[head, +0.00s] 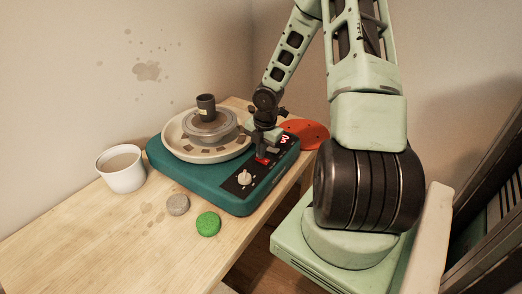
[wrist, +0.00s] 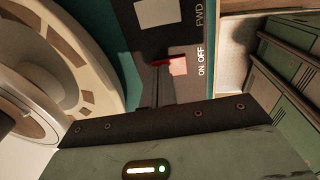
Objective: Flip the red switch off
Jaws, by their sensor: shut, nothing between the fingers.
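The red switch (head: 262,161) sits on the dark control panel of the teal pottery wheel (head: 225,195). In the wrist view the red switch (wrist: 178,66) shows beside the ON and OFF lettering; its tilt is hard to tell. My gripper (head: 262,150) is shut and empty, pointing down at the panel. In the wrist view the dark fingertips of my gripper (wrist: 158,66) are right beside the switch and cover part of its left side. I cannot tell whether they touch it.
A grey wheel head with a dark cup (head: 206,107) stands in the pale splash pan (head: 175,142). A white bucket (head: 122,172), a grey lump (head: 178,204), a green sponge (head: 208,224) and a red piece (head: 308,134) lie around the wheel.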

